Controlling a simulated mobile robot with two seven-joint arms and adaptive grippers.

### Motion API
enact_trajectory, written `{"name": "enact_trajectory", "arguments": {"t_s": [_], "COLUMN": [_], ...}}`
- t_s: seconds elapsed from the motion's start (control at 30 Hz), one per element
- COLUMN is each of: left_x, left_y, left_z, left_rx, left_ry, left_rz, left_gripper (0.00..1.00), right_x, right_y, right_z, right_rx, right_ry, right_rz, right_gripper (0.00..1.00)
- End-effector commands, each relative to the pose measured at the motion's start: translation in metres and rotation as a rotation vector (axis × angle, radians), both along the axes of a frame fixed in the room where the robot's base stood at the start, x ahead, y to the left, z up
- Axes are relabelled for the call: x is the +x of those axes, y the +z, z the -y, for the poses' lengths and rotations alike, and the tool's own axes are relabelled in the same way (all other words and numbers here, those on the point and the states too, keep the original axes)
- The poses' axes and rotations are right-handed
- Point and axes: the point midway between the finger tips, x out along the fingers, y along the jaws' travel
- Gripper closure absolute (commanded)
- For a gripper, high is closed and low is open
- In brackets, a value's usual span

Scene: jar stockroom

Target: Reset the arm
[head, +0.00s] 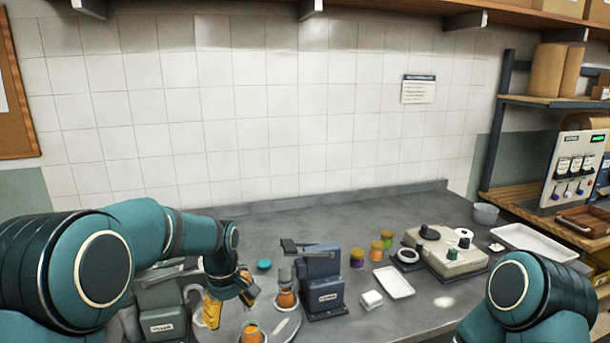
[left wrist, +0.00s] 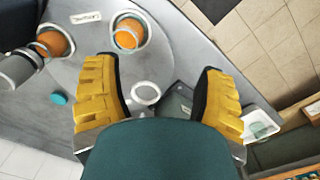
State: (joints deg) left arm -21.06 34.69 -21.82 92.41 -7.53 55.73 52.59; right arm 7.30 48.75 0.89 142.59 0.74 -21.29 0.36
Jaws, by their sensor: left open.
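My left gripper (head: 229,302) is at the left end of the grey counter, above a round grey plate (head: 285,325). In the left wrist view, its yellow fingers (left wrist: 158,90) are spread wide with nothing between them. One open orange jar (head: 252,335) stands on the plate, close to the gripper in the head view. Another orange jar (head: 286,299) stands at the blue press (head: 322,290). Both orange jars show beyond the fingers in the left wrist view, apart from them. My right gripper is out of view; only part of my right arm shows.
A green press (head: 163,302) stands behind my left arm, partly hidden. A teal lid (head: 264,265) lies near the blue press. Several small jars (head: 377,250), a white tray (head: 395,282) and a beige machine (head: 448,252) stand further right.

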Motion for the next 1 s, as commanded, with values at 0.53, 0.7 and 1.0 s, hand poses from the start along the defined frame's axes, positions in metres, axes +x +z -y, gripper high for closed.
{"name": "enact_trajectory", "arguments": {"t_s": [0.53, 0.7, 1.0], "left_x": [-0.147, -0.199, -0.223], "left_y": [-0.231, -0.251, -0.254], "left_z": [0.046, 0.059, 0.065], "left_rx": [-0.215, -0.237, -0.235], "left_ry": [-0.475, -0.572, -0.623], "left_rz": [0.155, 0.229, 0.277], "left_gripper": [0.30, 0.30, 0.30], "right_x": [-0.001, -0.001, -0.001], "right_y": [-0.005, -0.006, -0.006], "right_z": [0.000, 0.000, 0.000], "right_rx": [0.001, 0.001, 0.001], "right_ry": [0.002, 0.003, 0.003], "right_rz": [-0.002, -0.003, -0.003], "right_gripper": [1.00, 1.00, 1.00]}}
